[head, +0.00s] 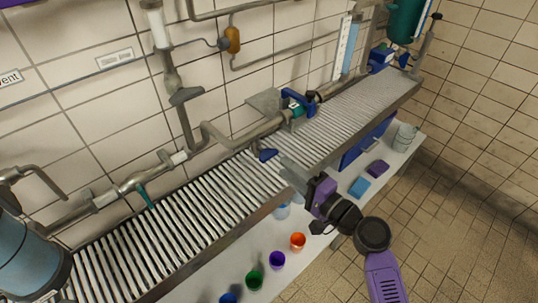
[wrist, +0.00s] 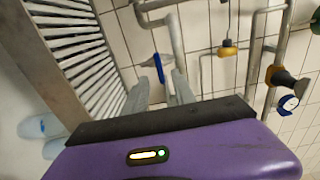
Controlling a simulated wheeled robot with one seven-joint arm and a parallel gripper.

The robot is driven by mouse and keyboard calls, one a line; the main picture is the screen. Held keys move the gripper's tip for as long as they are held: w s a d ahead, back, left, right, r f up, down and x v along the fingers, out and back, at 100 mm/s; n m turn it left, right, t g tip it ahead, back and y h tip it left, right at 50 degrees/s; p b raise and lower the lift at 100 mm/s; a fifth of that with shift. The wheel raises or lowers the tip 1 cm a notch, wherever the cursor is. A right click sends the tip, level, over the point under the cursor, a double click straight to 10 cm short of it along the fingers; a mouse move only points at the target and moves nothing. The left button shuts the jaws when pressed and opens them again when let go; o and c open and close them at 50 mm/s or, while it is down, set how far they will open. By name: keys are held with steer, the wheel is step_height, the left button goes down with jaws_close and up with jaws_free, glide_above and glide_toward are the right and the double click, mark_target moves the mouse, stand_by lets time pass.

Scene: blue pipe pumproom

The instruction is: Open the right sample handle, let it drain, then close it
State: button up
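A blue handle (head: 268,155) hangs below the wall pipe, above the slatted bench top; it appears to be the right sample handle. A teal handle (head: 145,196) hangs farther left on the same pipe. My gripper (head: 284,166) reaches in from the lower right, just right of the blue handle. In the wrist view the blue handle (wrist: 160,68) shows tilted beyond the gap between my two grey fingers (wrist: 161,88). The fingers are apart with nothing visible between them. I cannot tell whether a fingertip touches the handle. Any liquid flow is not visible.
A larger blue handle (head: 298,101) sits farther right on the pipe. The slatted bench (head: 200,210) runs below. A lower shelf holds an orange cup (head: 298,241), a purple cup (head: 277,260), a green cup (head: 255,281) and a glass jar (head: 405,135). The tiled floor at right is clear.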

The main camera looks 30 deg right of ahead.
mark_target(271, 157)
steer(key=p+x, duration=0.1)
steer(key=x, duration=0.6)
steer(key=shift+w+a, duration=0.1)
steer(key=shift+w, duration=0.2)
jaws_close()
